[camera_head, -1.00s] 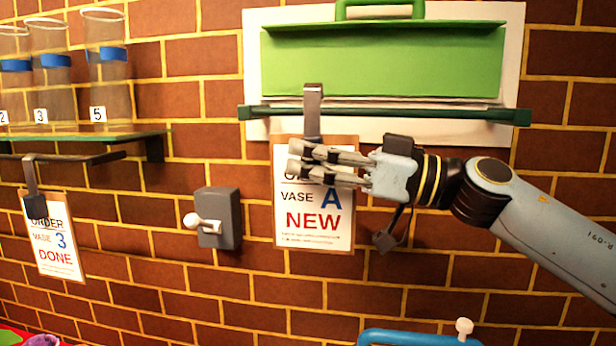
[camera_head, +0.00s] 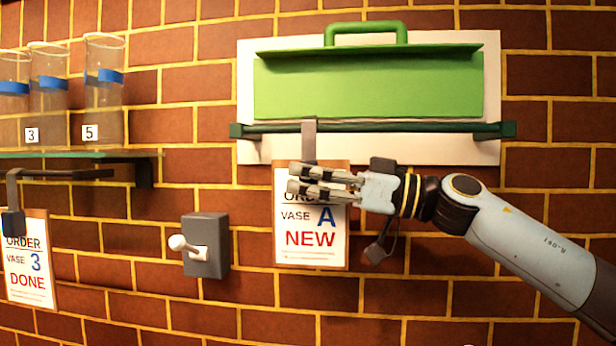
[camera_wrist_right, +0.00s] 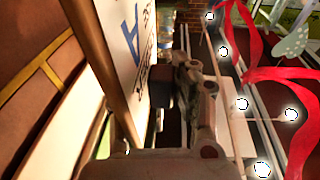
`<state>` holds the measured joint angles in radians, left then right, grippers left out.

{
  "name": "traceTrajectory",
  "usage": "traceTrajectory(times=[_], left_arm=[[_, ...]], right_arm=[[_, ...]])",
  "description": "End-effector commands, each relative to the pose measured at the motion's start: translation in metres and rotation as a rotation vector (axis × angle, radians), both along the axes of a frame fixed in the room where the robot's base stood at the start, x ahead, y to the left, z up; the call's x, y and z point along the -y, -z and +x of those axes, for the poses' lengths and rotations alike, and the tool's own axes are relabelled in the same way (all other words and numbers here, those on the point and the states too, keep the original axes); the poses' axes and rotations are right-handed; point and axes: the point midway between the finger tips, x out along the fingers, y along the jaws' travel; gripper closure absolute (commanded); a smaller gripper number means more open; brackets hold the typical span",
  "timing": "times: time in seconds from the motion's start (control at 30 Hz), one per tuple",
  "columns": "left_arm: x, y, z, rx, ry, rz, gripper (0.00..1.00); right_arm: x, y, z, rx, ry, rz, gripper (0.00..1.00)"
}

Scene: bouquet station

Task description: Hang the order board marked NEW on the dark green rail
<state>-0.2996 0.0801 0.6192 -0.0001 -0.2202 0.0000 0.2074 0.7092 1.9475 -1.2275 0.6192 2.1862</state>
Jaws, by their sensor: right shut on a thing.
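The order board marked NEW (camera_head: 311,240) hangs upright under the dark green rail (camera_head: 400,128) in the head view. Its grey hook (camera_head: 309,145) crosses the rail, and its top end sits just above the rail's upper edge. I cannot tell from this angle how deep the hook sits over the rail. My right gripper (camera_head: 298,179) is shut on the board's upper part, coming from the right and covering part of the word ORDER. The board also shows edge-on beside the gripper in the right wrist view (camera_wrist_right: 112,35). My left gripper is out of view.
A green hood (camera_head: 370,88) with a handle is above the rail on a white panel. A grey switch box (camera_head: 206,245) is left of the board. A DONE board (camera_head: 27,262) hangs from a dark bar at left, under a glass shelf (camera_head: 70,154) with vases.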

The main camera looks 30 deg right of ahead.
Motion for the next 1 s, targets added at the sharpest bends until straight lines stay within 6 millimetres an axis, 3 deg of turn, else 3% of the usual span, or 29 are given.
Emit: traceTrajectory(times=[0.43, 0.47, 0.63, 1.0], left_arm=[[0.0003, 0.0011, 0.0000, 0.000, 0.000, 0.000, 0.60], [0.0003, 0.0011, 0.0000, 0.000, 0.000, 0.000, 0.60], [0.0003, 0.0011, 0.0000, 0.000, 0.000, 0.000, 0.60], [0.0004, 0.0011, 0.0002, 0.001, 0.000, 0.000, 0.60]], right_arm=[[-0.0003, 0.0047, -0.0003, 0.001, -0.001, 0.001, 1.00], [-0.0002, 0.0047, -0.0002, 0.001, -0.001, 0.001, 0.72], [-0.0002, 0.0047, -0.0002, 0.001, -0.001, 0.001, 0.50], [-0.0002, 0.0052, -0.0002, 0.000, 0.000, 0.000, 0.48]])
